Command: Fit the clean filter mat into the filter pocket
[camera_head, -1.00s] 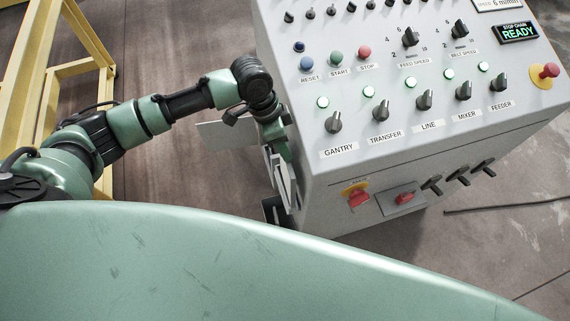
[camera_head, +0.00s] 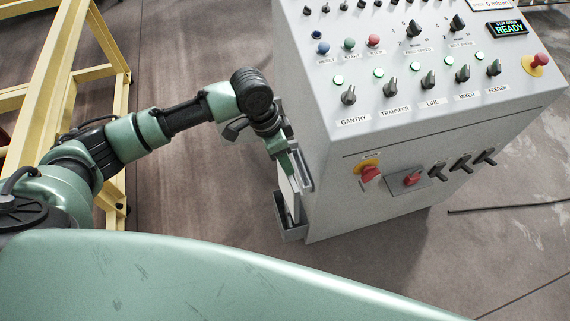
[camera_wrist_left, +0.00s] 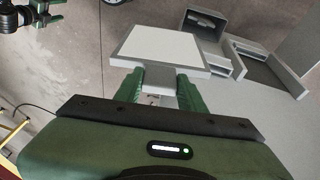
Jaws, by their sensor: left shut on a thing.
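The filter mat (camera_wrist_left: 162,46) is a white square in a grey frame. My left gripper (camera_wrist_left: 158,82) is shut on its near edge in the left wrist view, and the mat sticks out ahead of the fingers. In the head view the left gripper (camera_head: 286,162) points down beside the left side of the grey cabinet. A pale strip below the fingers seems to be the mat, nearly edge-on. The filter pocket (camera_wrist_left: 242,62) is a grey open holder on the cabinet side, right of the mat. Whether mat and pocket touch is unclear.
The control cabinet (camera_head: 335,160) with knobs and switches fills the head view's right. A small grey tray (camera_head: 293,233) is low on its left side. A yellow frame (camera_head: 85,75) stands at the left. Brown floor (camera_head: 185,190) between them is clear.

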